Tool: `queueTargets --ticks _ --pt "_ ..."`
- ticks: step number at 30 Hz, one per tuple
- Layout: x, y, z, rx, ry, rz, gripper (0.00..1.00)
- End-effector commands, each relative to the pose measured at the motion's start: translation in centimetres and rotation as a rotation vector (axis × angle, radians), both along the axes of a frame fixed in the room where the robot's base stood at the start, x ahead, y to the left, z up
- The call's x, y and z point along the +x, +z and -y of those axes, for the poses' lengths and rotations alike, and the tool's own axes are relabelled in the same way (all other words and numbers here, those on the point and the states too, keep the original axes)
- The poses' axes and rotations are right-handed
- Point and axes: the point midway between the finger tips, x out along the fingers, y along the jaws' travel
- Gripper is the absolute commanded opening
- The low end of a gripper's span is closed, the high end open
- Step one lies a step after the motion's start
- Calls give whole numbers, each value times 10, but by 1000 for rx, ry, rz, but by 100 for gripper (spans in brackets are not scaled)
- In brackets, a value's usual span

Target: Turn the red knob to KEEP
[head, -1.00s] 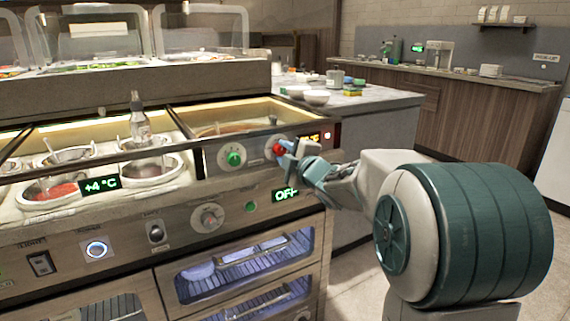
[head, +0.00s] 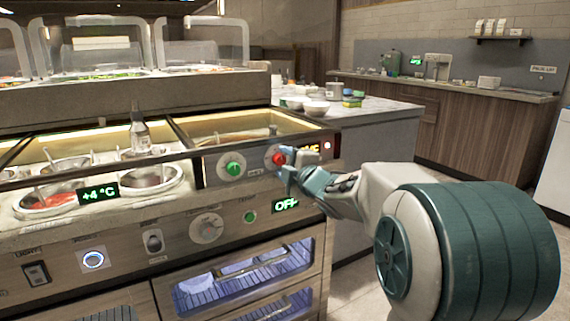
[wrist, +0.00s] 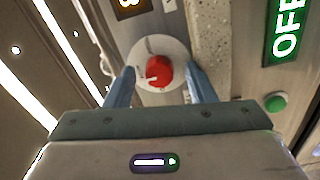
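The red knob (head: 279,158) sits on a pale round dial on the front panel, right of a green knob (head: 233,168). In the wrist view the red knob (wrist: 159,71) shows between my two blue fingertips, with a white pointer mark on its left side. My gripper (head: 288,172) is open, close to the knob and slightly below it in the head view. In the wrist view the fingers (wrist: 160,80) stand clear on each side of the knob. An orange display (head: 312,148) beside the knob is partly hidden; its word is not fully readable.
A grey dial (head: 206,228) and a switch (head: 154,241) are further left. Sauce wells (head: 150,178) and a bottle (head: 140,130) stand above the panel.

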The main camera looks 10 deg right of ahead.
Motion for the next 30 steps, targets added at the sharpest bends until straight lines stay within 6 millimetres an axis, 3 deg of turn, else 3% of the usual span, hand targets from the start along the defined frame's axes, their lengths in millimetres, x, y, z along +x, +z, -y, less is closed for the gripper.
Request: queueTargets --ticks 5,10,24,30 --pt "-1 1 0 0 0 1 50" --pt "-15 2 5 0 -2 0 50" --pt "-107 3 35 0 -2 1 50" --pt "-128 1 41 0 -1 1 50"
